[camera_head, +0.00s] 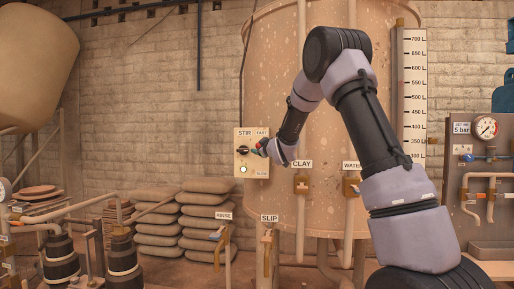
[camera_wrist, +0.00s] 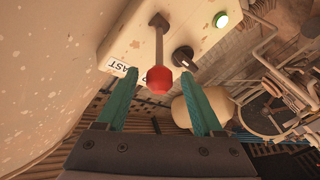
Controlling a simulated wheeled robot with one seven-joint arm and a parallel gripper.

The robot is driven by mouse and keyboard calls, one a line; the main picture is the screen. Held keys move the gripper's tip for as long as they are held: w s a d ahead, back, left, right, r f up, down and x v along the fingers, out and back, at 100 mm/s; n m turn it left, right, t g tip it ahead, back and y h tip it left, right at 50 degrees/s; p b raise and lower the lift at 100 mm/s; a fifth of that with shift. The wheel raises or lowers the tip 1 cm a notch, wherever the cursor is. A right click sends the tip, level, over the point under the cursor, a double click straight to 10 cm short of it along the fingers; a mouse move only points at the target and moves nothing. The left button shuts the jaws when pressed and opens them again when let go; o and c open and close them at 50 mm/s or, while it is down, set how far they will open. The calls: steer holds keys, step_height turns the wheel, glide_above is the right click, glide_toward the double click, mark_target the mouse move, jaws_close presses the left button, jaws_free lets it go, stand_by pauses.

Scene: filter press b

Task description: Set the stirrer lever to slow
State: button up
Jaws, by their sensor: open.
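The stirrer panel (camera_head: 243,168) is a cream box marked STIR on the big tank. It has a FAST label (camera_head: 261,133) at its upper right and a SLOW label (camera_head: 262,173) at its lower right. In the wrist view the stirrer lever is a grey rod with a red knob (camera_wrist: 159,80), and its knob lies near the FAST label (camera_wrist: 119,68). My gripper (camera_wrist: 160,74) is open, with its green fingers on either side of the red knob; I cannot tell whether they touch it. In the head view my gripper (camera_head: 262,147) hides most of the lever.
Below are the CLAY valve (camera_head: 301,184), SLIP valve (camera_head: 267,240) and RINSE valve (camera_head: 219,235). Stacked sacks (camera_head: 205,215) lie left of the tank (camera_head: 275,80).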

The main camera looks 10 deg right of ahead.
steer(key=shift+w+a, duration=0.15)
steer(key=shift+w, duration=0.85)
steer(key=shift+w+a, duration=0.15)
steer(key=shift+w, duration=0.85)
jaws_close()
